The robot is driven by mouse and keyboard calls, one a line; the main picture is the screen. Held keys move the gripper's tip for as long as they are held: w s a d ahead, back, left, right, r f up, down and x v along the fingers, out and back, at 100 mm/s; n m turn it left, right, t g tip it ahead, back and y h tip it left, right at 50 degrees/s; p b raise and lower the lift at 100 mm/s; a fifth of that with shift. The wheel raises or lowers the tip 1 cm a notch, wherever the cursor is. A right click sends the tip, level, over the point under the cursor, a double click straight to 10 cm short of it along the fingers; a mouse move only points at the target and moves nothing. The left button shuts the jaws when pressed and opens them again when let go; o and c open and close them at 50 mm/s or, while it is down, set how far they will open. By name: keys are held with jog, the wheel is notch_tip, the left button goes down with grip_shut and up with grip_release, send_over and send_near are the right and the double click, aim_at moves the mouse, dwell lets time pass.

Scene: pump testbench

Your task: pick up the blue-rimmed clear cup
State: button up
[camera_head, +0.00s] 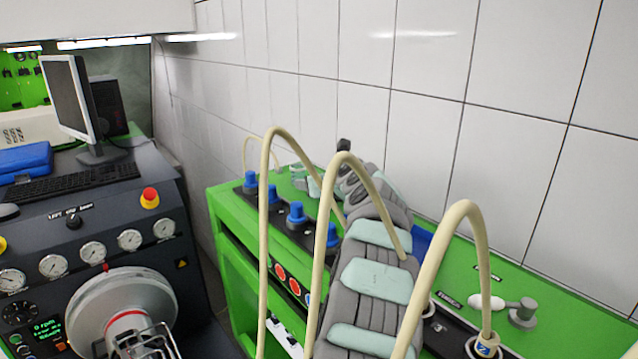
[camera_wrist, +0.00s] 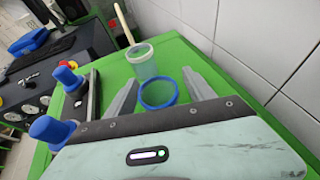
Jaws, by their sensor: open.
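The blue-rimmed clear cup (camera_wrist: 158,94) stands on the green bench top in the wrist view, its open mouth facing up towards the camera. My gripper (camera_wrist: 161,76) is open, with one grey finger on each side of this cup. Both fingers look apart from the cup, with nothing held between them. A second clear cup (camera_wrist: 144,66) with a paler rim stands just behind it. In the head view, small clear cups (camera_head: 299,173) show near the far end of the bench, partly behind a hose. My gripper's fingertips are hard to make out there.
Blue knobs (camera_head: 296,213) on a dark strip line the bench's left side. Beige hoses (camera_head: 280,140) arch over the bench. A tiled wall (camera_head: 440,80) runs close along the right. A grey-white handle (camera_head: 500,305) lies at the near right.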

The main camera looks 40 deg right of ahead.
jog(key=shift+f, duration=0.1)
jog(key=shift+c, duration=0.4)
grip_shut()
